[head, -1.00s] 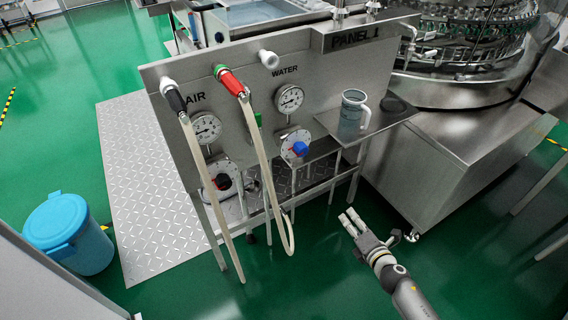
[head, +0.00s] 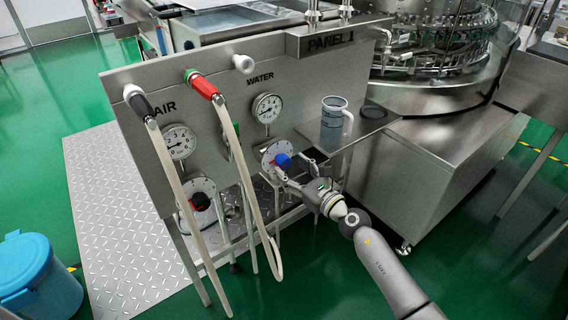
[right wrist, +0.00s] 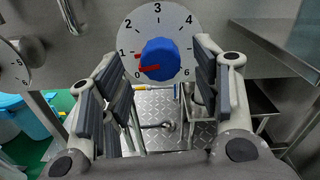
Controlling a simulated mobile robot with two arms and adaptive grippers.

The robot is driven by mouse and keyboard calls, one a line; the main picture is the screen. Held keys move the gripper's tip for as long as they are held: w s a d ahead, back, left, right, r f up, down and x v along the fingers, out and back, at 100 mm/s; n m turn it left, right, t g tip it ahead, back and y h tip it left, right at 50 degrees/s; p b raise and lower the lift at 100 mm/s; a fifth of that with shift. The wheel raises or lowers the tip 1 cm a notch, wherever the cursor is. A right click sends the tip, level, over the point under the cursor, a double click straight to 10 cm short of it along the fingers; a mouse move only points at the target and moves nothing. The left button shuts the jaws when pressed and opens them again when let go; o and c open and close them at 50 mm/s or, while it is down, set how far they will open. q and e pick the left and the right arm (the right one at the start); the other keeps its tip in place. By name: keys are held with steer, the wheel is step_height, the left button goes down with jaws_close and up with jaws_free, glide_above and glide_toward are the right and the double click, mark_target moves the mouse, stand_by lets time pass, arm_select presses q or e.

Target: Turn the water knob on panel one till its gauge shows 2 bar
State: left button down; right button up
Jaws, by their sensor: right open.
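The water knob (head: 283,160) is blue and sits on a round white dial plate under the water gauge (head: 267,108) on panel one (head: 228,85). My right gripper (head: 299,170) is open at the knob, a finger on each side in the wrist view; no contact shows. The gauge's needle is too small to read surely. My left gripper is not in view.
A clear jug (head: 333,112) stands on the side shelf (head: 368,120) right of the knob, close above my right arm. Pale hoses (head: 245,180) hang in front of the panel at left. A blue bin (head: 38,275) stands at lower left.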

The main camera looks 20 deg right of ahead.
mark_target(287, 164)
steer(key=shift+b+x, duration=0.3)
steer(key=shift+x, duration=1.85)
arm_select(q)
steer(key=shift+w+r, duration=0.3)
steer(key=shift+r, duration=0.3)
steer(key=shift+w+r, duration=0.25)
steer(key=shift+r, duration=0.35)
arm_select(e)
steer(key=c, duration=1)
steer(key=shift+c, duration=0.2)
steer(key=m+p, duration=0.2)
steer(key=m, duration=0.4)
steer(key=shift+d+p, duration=0.1)
steer(key=shift+p, duration=0.2)
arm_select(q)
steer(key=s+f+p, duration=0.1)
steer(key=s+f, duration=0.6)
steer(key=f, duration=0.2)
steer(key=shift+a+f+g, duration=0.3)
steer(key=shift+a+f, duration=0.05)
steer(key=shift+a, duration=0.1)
arm_select(e)
steer(key=shift+f+m, duration=0.1)
steer(key=shift+m, duration=2.2)
